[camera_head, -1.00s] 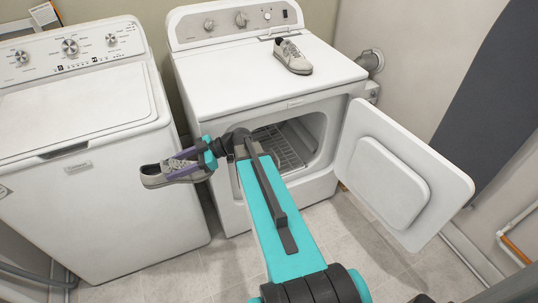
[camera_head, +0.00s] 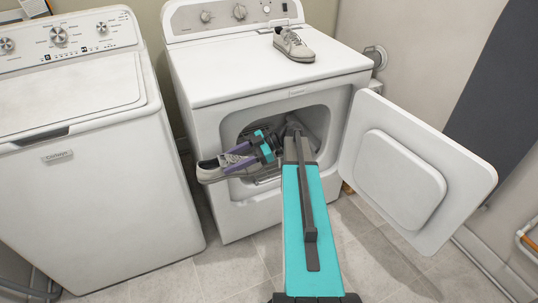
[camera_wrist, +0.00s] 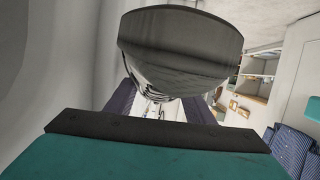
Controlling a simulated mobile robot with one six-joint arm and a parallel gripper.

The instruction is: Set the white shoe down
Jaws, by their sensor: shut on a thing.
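A white-grey shoe (camera_head: 209,171) is in my gripper (camera_head: 228,165) in the head view. The gripper is shut on it and points left, in front of the dryer's open doorway. The shoe is held in the air near the doorway's left edge, with its toe to the left. In the wrist view the shoe (camera_wrist: 180,50) shows close up, with its dark end facing the camera. A second, similar shoe (camera_head: 293,45) stands on top of the dryer (camera_head: 240,75), toward the back.
The dryer door (camera_head: 410,175) stands open to the right. A washer (camera_head: 85,150) stands at the left. The dryer top is clear around the second shoe.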

